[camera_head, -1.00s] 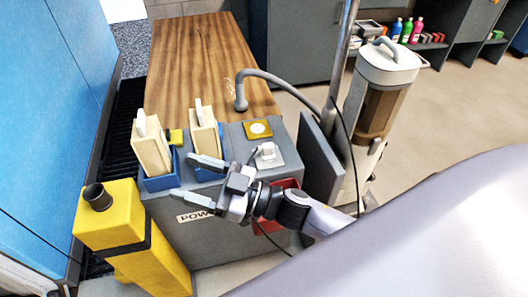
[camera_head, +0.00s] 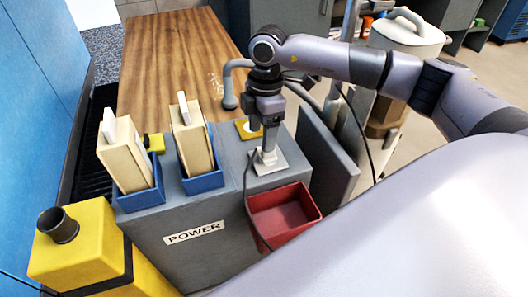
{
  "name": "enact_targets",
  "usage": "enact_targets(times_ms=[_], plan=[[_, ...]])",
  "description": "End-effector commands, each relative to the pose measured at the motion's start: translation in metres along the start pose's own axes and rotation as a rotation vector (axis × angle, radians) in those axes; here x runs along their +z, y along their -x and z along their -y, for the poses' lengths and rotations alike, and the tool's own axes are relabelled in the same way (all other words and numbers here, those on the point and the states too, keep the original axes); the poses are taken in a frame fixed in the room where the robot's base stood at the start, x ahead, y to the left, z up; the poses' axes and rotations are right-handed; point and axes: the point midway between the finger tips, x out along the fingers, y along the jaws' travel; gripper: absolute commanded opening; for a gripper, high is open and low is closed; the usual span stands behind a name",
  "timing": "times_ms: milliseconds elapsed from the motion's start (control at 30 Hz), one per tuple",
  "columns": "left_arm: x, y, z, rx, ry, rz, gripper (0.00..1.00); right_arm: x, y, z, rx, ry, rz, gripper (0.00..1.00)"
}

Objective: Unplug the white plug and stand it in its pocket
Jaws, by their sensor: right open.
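The white plug (camera_head: 268,156) stands upright on a pale socket plate (camera_head: 293,164) on top of the grey box, with a dark cable hanging down beside it. My right gripper (camera_head: 268,145) points straight down over the plug, with its open fingers around or just above the plug's top; I cannot tell whether they touch it. The fingers hide part of the plug. A red open-topped pocket (camera_head: 309,202) is on the front of the box, below the plate, and looks empty apart from the cable crossing its left edge. My left gripper is not in view.
Two blue holders (camera_head: 203,182) with cream blocks stand left of the plate. A yellow square (camera_head: 243,133) and a grey bent hose (camera_head: 229,98) are behind. A dark upright panel (camera_head: 330,165) stands on the right. A yellow canister (camera_head: 95,235) is front left.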

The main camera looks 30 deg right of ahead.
Motion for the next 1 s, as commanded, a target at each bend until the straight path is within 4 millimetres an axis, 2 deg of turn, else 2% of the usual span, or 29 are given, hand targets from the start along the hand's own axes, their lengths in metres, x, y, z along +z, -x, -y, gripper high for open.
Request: enact_targets(times_ms=[33, 167, 567, 767, 1000], plan=[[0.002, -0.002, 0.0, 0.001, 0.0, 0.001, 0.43, 0.011, 0.003, -0.004, 0.015, -0.034, 0.037, 0.68], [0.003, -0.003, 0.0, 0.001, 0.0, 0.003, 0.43, 0.022, 0.009, -0.009, 0.031, -0.081, 0.082, 0.68], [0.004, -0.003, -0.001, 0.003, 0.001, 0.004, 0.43, 0.022, 0.008, -0.008, 0.031, -0.082, 0.083, 0.68], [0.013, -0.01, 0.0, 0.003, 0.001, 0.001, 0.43, 0.023, -0.005, -0.009, 0.03, -0.081, 0.082, 0.68], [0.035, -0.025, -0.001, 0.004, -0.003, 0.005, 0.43, 0.025, -0.036, -0.01, 0.031, -0.081, 0.081, 0.68]])
